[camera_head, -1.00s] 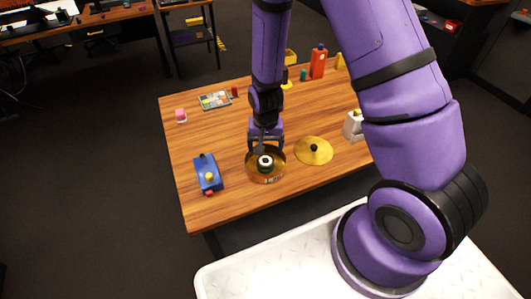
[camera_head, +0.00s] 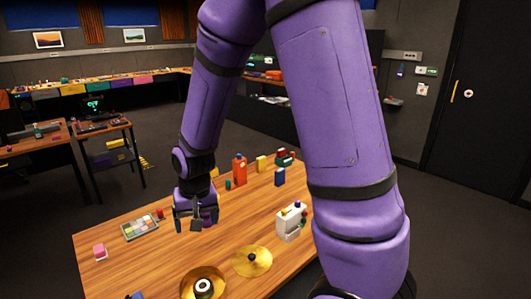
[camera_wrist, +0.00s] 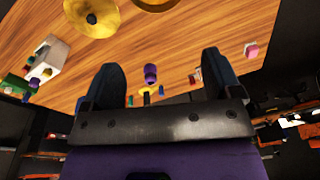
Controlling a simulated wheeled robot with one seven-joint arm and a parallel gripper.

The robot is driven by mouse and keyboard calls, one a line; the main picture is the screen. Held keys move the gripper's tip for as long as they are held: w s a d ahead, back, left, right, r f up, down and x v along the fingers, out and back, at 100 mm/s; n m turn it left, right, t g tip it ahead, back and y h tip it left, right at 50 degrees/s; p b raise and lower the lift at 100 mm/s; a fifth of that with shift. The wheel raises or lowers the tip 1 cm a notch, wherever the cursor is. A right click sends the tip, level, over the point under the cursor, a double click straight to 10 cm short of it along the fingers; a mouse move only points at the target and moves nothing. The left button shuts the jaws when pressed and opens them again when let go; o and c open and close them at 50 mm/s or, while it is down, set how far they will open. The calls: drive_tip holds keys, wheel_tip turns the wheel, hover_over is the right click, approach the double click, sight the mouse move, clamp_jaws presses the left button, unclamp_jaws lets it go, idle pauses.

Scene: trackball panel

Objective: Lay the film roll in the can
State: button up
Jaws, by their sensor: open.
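The round gold can (camera_head: 187,291) stands open at the near edge of the table, partly cut off by the picture's bottom. The film roll (camera_head: 203,286), a pale ring with a dark centre, lies inside it with its ring face up. The gold lid with a black knob (camera_head: 252,262) lies flat to its right; it also shows at the top of the wrist view (camera_wrist: 88,20). My gripper (camera_head: 194,222) is open and empty, raised above the table beyond the can and apart from it. Its two fingers (camera_wrist: 165,75) stand wide apart in the wrist view.
A compartment tray (camera_head: 140,228) and a pink block (camera_head: 99,251) lie at the left. A white device (camera_head: 291,223) stands right of the lid. An orange bottle (camera_head: 240,170), a yellow block (camera_head: 262,163) and a blue block (camera_head: 280,177) stand behind. The table middle is clear.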

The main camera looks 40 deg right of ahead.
drive_tip(key=s+d+r+n+t, duration=0.15)
drive_tip(key=s+r, duration=0.25)
drive_tip(key=r, duration=0.4)
drive_tip(key=s+d+r+t, duration=0.15)
drive_tip(key=s+r, duration=0.25)
drive_tip(key=r, duration=0.4)
drive_tip(key=s+d+r+n, duration=0.1)
drive_tip(key=s+d+r, duration=0.1)
drive_tip(key=s+r, duration=0.6)
drive_tip(key=s, duration=0.4)
drive_tip(key=shift+d+n+t, duration=0.25)
drive_tip(key=shift+n+t, duration=0.1)
drive_tip(key=shift+t, duration=0.05)
